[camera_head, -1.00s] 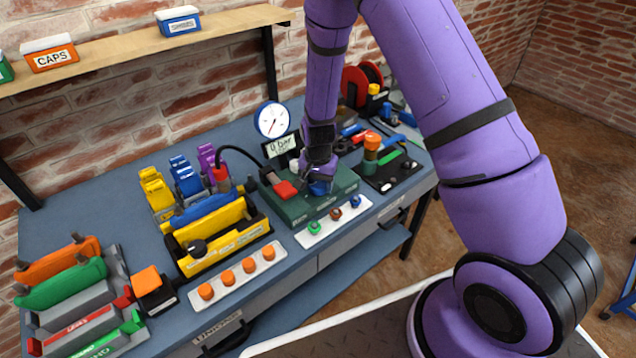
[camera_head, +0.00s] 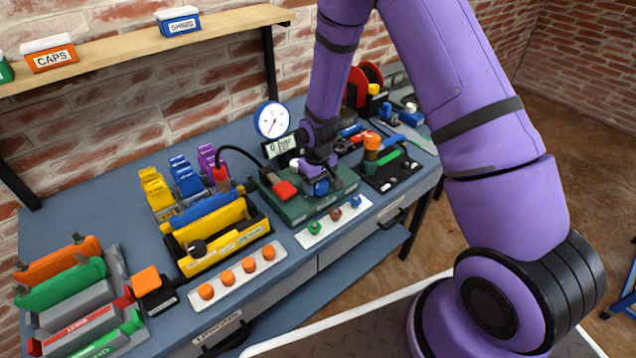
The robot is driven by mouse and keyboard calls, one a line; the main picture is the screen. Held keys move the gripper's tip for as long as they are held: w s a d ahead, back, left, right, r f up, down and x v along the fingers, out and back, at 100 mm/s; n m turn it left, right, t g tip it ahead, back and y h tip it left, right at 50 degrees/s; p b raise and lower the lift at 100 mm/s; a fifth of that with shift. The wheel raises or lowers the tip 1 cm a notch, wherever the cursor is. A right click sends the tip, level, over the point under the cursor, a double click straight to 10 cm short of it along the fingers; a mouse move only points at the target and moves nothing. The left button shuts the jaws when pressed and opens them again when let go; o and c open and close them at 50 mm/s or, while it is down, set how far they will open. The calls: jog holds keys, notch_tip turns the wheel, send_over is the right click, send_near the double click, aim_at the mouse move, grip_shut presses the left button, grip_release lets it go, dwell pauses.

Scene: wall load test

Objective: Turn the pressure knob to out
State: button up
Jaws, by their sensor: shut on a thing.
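The pressure knob (camera_head: 321,187) is blue and sits on top of the green pump box (camera_head: 300,209) on the bench. My gripper (camera_head: 326,181) points down at the knob and is shut on it; its fingers and wrist hide part of the knob. Any marking around the knob is too small or hidden to read.
A white strip with small green, red and blue fittings (camera_head: 336,215) lies in front of the box. A yellow holder (camera_head: 222,238) stands to the left. A dark plate with an orange-topped post (camera_head: 372,146) stands close on the right.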

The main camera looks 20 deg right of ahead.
jog(key=n, duration=0.4)
jog(key=shift+n, duration=0.3)
jog(key=n, duration=0.4)
jog(key=shift+n, duration=0.3)
jog(key=o, duration=0.9)
jog(key=shift+r, duration=0.15)
notch_tip(320, 180, up, 10)
jog(key=shift+r, duration=0.25)
